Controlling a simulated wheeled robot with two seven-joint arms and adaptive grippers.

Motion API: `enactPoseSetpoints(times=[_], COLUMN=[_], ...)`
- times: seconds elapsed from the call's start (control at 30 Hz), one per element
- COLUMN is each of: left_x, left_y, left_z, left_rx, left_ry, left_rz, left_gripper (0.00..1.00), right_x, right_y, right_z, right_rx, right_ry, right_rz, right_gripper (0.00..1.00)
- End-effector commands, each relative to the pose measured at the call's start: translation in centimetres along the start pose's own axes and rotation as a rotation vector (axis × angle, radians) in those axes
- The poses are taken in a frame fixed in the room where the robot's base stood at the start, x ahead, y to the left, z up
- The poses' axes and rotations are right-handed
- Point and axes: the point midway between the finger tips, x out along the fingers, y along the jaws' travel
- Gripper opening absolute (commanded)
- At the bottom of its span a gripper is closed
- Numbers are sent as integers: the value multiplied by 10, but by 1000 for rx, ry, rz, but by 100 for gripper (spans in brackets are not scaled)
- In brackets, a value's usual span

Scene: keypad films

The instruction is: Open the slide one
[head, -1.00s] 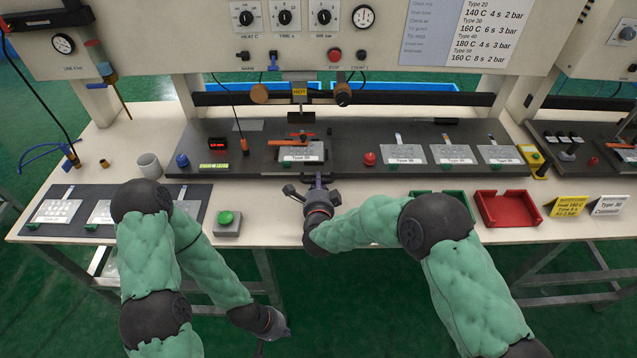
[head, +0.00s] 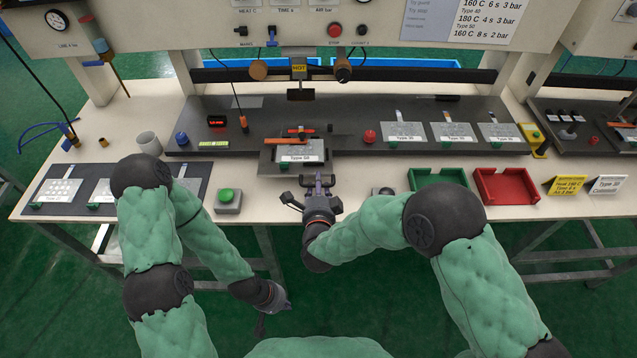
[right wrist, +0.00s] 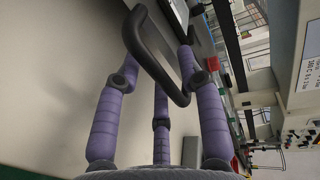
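The middle slide (head: 268,165) bears a grey plate labelled Type (head: 300,151); it sits pulled forward past the front edge of the dark base, below the HOT press head (head: 300,92). Its dark handle (head: 314,180) points toward me. My right gripper (head: 318,190) is at this handle. In the right wrist view the dark loop of the handle (right wrist: 150,55) passes between the converging purple fingers (right wrist: 160,85), which look shut on it. My left gripper (head: 268,312) hangs low in front of the table, empty; its fingers are too dark to read.
A green button box (head: 228,200) stands left of the slide. A green tray (head: 438,178) and a red tray (head: 507,186) lie to the right, with a yellow card (head: 567,186) beyond. More plates lie on the dark base (head: 350,116).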

Motion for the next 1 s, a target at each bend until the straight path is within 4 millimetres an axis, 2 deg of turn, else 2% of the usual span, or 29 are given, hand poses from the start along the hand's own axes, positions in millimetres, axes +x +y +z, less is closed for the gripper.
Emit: enactPoseSetpoints(times=[0.27,0.43,0.57,0.8,1.0], left_x=[0,0,0,0,0], left_y=[0,0,0,0,0], left_z=[0,0,0,0,0], left_rx=[0,0,0,0,0], left_ry=[0,0,0,0,0], left_rz=[0,0,0,0,0], left_gripper=[0,0,0,0,0], right_x=[0,-10,-31,-80,-108], right_y=[0,-1,-1,-1,-1], right_z=[0,1,1,2,1], right_rx=[0,0,0,-1,1], right_ry=[1,-1,-3,-5,-2], right_rz=[0,0,-1,-2,-2], right_gripper=[43,43,43,43,43])
